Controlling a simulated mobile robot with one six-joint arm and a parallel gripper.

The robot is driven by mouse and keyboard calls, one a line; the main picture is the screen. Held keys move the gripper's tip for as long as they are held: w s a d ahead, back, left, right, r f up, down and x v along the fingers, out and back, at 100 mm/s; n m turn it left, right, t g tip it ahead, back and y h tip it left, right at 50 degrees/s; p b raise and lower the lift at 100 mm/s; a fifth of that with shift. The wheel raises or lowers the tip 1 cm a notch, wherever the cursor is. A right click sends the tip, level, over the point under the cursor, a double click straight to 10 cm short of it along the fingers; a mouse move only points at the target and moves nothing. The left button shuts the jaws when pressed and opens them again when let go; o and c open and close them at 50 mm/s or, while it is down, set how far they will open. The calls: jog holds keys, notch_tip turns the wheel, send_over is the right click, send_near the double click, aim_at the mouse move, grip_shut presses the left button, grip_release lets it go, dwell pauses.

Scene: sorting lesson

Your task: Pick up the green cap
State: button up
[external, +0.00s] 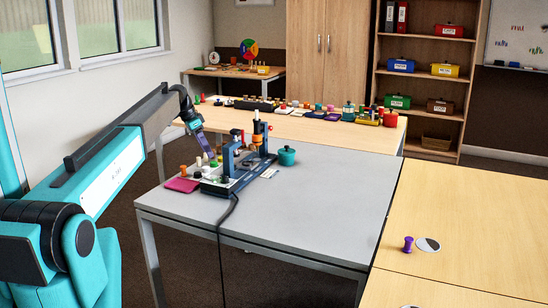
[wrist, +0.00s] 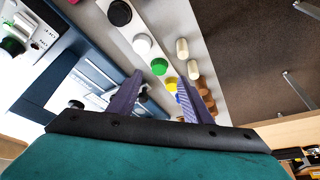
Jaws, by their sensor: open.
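The bright green cap (wrist: 159,66) lies in a row on a pale strip (wrist: 118,32), between a white cap (wrist: 142,44) and a yellow one (wrist: 171,84). My gripper (wrist: 160,76) is open, its purple fingers spread to either side of the green cap in the picture. I cannot tell how far above the cap they are. In the external view my gripper (external: 208,153) hangs over the left part of the grey table, above the small parts, and a green spot (external: 213,163) shows near its tip. Nothing is seen held.
A black cap (wrist: 119,13) lies farther along the strip, and cream pegs (wrist: 182,48) stand to its right. A blue fixture (external: 232,160) with uprights stands close right of my gripper. A teal pot (external: 287,157) is beyond it. The grey table's right side is clear.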

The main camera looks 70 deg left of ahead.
aim_at(213, 162)
jog(key=shift+p+x, duration=0.65)
jog(key=shift+x, duration=2)
jog(key=shift+d, duration=0.1)
jog(key=shift+c, duration=0.3)
grip_shut()
